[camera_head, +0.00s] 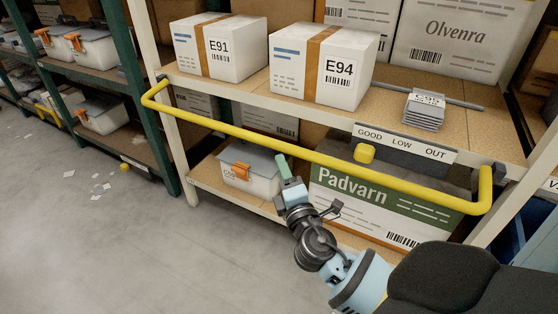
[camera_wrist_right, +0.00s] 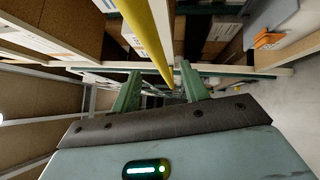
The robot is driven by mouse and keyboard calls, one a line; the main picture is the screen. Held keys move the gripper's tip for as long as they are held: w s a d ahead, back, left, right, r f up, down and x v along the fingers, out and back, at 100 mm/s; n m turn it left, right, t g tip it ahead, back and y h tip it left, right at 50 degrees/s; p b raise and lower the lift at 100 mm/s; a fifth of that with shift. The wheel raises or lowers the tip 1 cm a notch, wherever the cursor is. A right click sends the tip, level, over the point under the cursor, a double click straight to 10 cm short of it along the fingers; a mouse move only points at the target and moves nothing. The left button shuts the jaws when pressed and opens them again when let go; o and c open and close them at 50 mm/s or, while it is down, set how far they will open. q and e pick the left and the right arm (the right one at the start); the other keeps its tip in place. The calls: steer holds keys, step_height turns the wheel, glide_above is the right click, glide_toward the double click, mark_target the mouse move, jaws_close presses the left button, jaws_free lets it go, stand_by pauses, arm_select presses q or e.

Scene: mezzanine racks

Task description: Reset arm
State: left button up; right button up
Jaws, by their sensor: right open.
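My right gripper (camera_head: 285,172) is in front of the rack, by the yellow bar (camera_head: 300,151) and the lower shelf. In the right wrist view its two green fingers (camera_wrist_right: 160,92) stand apart with nothing held between them. The yellow bar (camera_wrist_right: 153,35) runs close past the fingers there; I cannot tell whether they touch it. My right arm comes in from the lower right of the head view. My left gripper is not in view.
Boxes E91 (camera_head: 219,50) and E94 (camera_head: 324,67) stand on the upper shelf, with a grey stack (camera_head: 424,112) to their right. A lidded bin (camera_head: 248,172) and the Padvarn box (camera_head: 380,205) sit below. The grey floor (camera_head: 110,250) at left is mostly clear, with paper scraps.

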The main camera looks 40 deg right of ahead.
steer(key=shift+s+a+f, duration=0.1)
steer(key=shift+s+a, duration=0.05)
steer(key=shift+s, duration=0.3)
